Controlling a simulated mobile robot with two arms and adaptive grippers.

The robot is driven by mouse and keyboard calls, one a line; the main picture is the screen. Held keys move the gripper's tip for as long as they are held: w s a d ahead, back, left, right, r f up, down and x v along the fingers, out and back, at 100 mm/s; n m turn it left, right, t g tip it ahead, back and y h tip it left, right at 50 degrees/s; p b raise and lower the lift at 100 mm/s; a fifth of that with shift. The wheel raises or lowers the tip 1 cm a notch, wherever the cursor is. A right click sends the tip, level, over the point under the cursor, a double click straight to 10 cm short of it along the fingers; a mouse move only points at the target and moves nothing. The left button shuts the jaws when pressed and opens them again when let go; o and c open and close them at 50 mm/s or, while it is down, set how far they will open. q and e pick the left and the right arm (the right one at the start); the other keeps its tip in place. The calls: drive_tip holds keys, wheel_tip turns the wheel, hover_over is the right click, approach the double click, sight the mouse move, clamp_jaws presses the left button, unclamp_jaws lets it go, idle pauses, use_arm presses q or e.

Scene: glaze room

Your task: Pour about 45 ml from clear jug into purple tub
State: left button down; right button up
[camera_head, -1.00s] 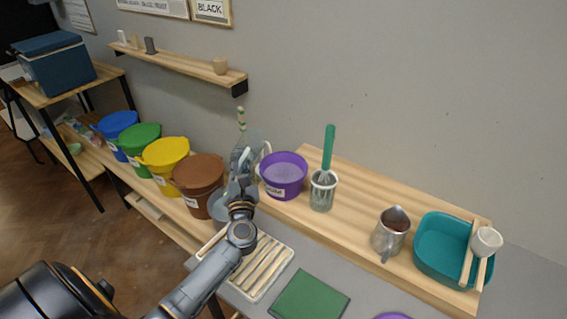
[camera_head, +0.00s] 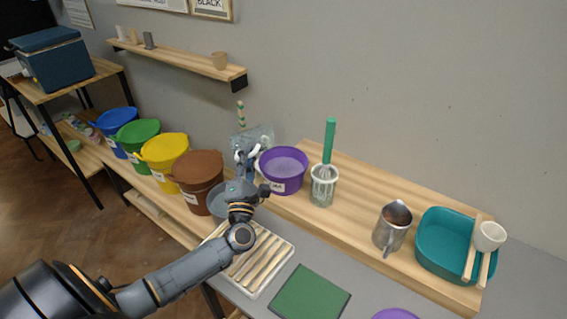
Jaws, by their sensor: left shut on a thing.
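The clear jug (camera_head: 256,136) is see-through and hard to make out against the grey wall. It is behind my left gripper and just left of the purple tub, and it looks tilted. My left gripper (camera_head: 246,163) is shut on it, partly hiding it. The purple tub (camera_head: 283,186) stands upright with a white label at the left end of the wooden board; a paler surface shows inside. I cannot make out a stream or the liquid level in the jug. My right gripper is not in view.
A brown bucket (camera_head: 199,176) and a grey bowl (camera_head: 222,203) stand left of the tub. A glass with a green-handled whisk (camera_head: 323,187) is close on its right. A metal pitcher (camera_head: 392,227) and a teal basin (camera_head: 444,251) stand further right. A slatted tray (camera_head: 262,263) lies in front.

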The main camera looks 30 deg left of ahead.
use_arm(q)
drive_tip(key=shift+m+t+y, duration=0.3)
drive_tip(key=shift+m+t, duration=0.1)
drive_tip(key=shift+m, duration=0.1)
drive_tip(key=shift+w, duration=0.1)
drive_tip(key=shift+f+m+t+b, duration=0.25)
drive_tip(key=shift+m+t+b, duration=0.1)
drive_tip(key=shift+m+t, duration=0.05)
drive_tip(key=shift+d, duration=0.1)
drive_tip(key=shift+m, duration=0.3)
drive_tip(key=shift+d+t, duration=0.2)
drive_tip(key=shift+t, duration=0.1)
drive_tip(key=shift+w+f, duration=0.1)
drive_tip(key=shift+w+d+r+m+t+h+p, duration=0.15)
drive_tip(key=shift+d+m+h, duration=0.1)
drive_tip(key=shift+d+m, duration=0.15)
drive_tip(key=shift+w+d+r+m+t+h+p, duration=0.15)
drive_tip(key=shift+d+m+h, duration=0.1)
drive_tip(key=shift+m, duration=0.25)
idle(0.7)
